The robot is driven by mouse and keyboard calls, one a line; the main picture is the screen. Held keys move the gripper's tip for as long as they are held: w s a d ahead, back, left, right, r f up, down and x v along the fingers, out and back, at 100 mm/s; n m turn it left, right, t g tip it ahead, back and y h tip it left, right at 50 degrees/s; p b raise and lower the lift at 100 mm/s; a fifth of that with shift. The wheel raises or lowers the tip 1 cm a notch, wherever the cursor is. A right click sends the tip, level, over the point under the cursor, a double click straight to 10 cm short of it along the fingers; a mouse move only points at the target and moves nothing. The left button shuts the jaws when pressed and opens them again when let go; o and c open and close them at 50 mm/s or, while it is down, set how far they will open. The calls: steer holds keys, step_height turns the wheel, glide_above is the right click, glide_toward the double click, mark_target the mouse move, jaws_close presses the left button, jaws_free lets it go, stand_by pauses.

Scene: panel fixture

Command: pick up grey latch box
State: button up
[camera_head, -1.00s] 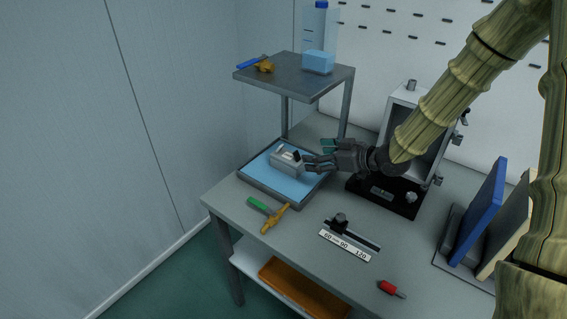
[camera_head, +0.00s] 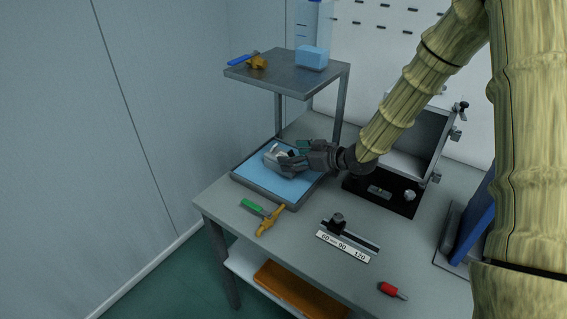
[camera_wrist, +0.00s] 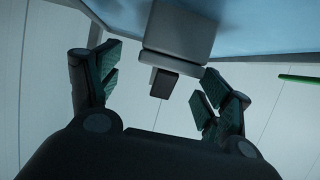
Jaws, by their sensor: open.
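The grey latch box (camera_head: 276,158) sits on the blue-lined tray (camera_head: 243,179) at the back left of the bench. In the wrist view the box (camera_wrist: 181,32) is a grey block with a dark latch piece on its near side, ahead of and between the fingers. My gripper (camera_head: 300,155) reaches in from the right, its fingers at the box's right side and partly covering it. I cannot tell whether a finger touches the box.
A raised shelf (camera_head: 290,75) with a light blue block (camera_head: 312,57) stands over the tray's back. A green-handled tool (camera_head: 252,205) and a yellow-brown piece (camera_head: 270,221) lie in front. A fixture with an open frame (camera_head: 425,145) stands right of the tray.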

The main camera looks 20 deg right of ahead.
steer(key=shift+p+x, duration=0.35)
steer(key=shift+x, duration=1.95)
steer(key=shift+s+a+f, duration=0.1)
steer(key=shift+s+f, duration=0.05)
steer(key=c, duration=1.3)
